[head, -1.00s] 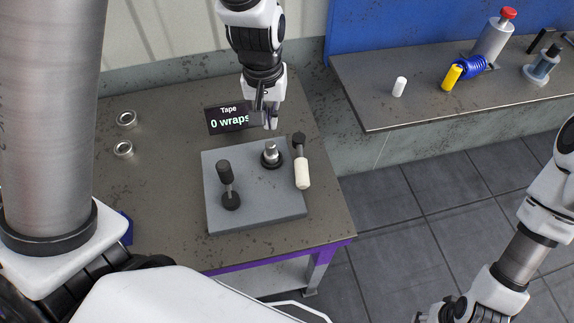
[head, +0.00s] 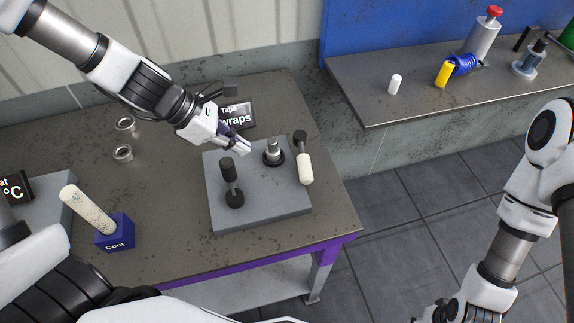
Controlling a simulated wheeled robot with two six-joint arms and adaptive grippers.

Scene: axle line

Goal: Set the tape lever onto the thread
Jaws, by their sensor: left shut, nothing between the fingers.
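A grey plate (head: 280,206) lies on the table. On it stand a black-handled lever (head: 229,178) with a round black foot and a short metal post (head: 273,146) in a black collar. A rod with a black end and a white grip (head: 304,165) lies along the plate's right edge. I cannot tell for sure which lever is the tape lever; the post looks like the thread. My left gripper (head: 243,147) is shut and empty, above the plate between the black handle and the post. My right gripper (head: 440,314) is partly cut off at the bottom edge.
A "Tape" display (head: 236,114) stands behind the plate, partly covered by my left arm. A side shelf (head: 385,112) holds small parts at right.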

